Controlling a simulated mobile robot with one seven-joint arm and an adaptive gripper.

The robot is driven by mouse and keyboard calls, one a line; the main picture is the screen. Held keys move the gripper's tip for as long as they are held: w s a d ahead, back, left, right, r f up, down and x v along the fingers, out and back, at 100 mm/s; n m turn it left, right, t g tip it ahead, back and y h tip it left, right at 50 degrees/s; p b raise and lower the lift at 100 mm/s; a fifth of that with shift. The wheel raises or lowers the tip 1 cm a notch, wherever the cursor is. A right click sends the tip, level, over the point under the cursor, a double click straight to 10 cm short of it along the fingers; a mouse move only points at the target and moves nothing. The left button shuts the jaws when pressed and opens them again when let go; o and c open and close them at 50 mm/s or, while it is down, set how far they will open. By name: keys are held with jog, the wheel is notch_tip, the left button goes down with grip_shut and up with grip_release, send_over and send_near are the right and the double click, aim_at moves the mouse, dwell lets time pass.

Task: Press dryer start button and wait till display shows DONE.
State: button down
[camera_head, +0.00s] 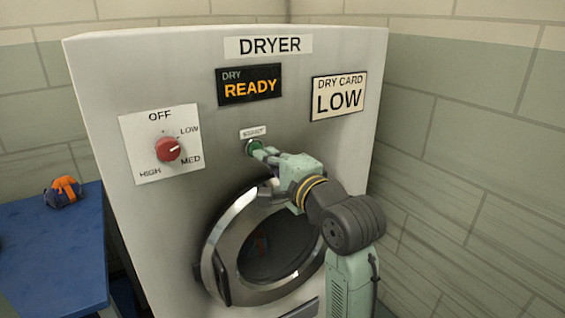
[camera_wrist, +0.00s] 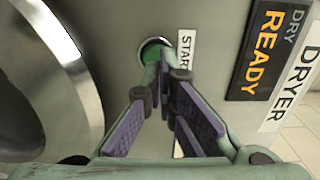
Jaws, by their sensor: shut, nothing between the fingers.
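The dryer (camera_head: 110,90) stands ahead with its front facing me. The green start button (camera_head: 250,148) sits under a small START label (camera_head: 253,132). My gripper (camera_head: 262,152) is shut and empty, with its fingertips at the button. In the wrist view the fingertips (camera_wrist: 165,65) overlap the green button (camera_wrist: 151,49) and partly hide it. They look very close to it or touching; I cannot tell whether it is pressed in.
A red dial (camera_head: 168,149) is left of the button, its white mark toward the LOW and MED side. A dry card (camera_head: 338,96) reads LOW. The round door (camera_head: 222,250) is below; my arm covers part of it. A blue table (camera_head: 50,250) holds an orange-and-blue bag (camera_head: 64,191).

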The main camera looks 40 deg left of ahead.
aim_at(256, 149)
jog(key=shift+x, duration=1.05)
